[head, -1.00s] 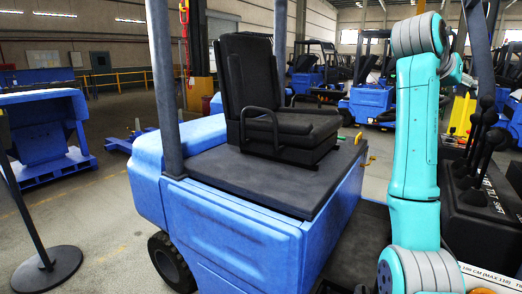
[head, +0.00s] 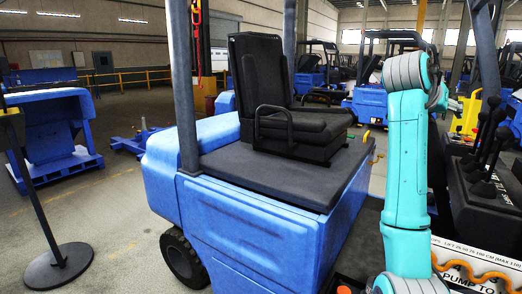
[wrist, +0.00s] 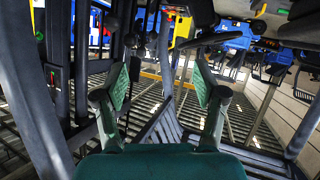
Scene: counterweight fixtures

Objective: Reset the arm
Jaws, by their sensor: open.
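My gripper (wrist: 160,84) shows in the wrist view, with its two fingers spread wide and green pads facing each other. It is open and nothing sits between the fingers. Dark bars and a ribbed grey surface lie beyond it. In the head view my teal arm (head: 407,160) stands upright at the right, with its upper joint near the top. The task names no other object.
A blue forklift (head: 255,235) with a black seat (head: 265,80) stands left of my arm. Black levers (head: 490,135) rise close on the right. A post with a round base (head: 58,268) and a blue pallet-like fixture (head: 55,125) stand at left. Open floor lies between them and the forklift.

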